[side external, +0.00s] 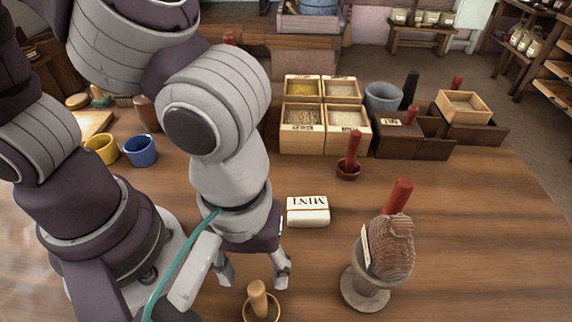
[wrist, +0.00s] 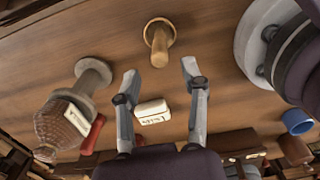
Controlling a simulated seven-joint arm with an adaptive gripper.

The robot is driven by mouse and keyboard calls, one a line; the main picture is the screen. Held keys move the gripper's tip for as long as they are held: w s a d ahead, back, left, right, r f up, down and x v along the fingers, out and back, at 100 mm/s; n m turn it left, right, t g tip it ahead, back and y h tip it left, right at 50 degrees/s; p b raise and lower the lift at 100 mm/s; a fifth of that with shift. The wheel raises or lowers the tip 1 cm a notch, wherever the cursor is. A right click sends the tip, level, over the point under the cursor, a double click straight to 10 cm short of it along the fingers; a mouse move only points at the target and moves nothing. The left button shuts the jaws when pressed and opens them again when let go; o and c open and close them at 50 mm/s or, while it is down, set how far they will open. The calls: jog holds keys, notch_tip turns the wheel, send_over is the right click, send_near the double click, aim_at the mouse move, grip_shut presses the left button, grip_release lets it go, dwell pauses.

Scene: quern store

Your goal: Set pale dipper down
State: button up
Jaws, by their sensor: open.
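The pale dipper (side external: 258,299) is a light wooden handle rising from a round, shallow base. It rests upright on the wooden table near the front edge of the side view. In the wrist view the pale dipper (wrist: 159,47) shows beyond the fingertips, roughly centred between them. My gripper (side external: 252,274) is open and points down, just behind the dipper in the side view. In the wrist view my gripper (wrist: 160,73) has its fingers spread with nothing between them. I see no contact between fingers and dipper.
A white labelled block (side external: 308,212) lies behind right of my gripper. A striped sack (side external: 391,250) sits on a round pedestal (side external: 363,292) at right. A red dipper (side external: 349,164), grain boxes (side external: 302,140), and yellow (side external: 101,148) and blue cups (side external: 141,150) stand farther back.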

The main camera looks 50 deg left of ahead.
jog(key=r, duration=0.3)
jog(key=shift+w+a+r, duration=0.15)
jog(key=shift+w+a, duration=0.1)
jog(key=shift+w, duration=0.1)
jog(key=w+a+r+m+t, duration=0.2)
jog(key=a+r+m, duration=0.1)
jog(key=a, duration=0.5)
jog(key=w+a+r+m+t, duration=0.3)
jog(key=a+m, duration=0.3)
jog(key=a, duration=0.3)
jog(key=shift+w+a+t, duration=0.25)
jog(key=shift+t, duration=0.05)
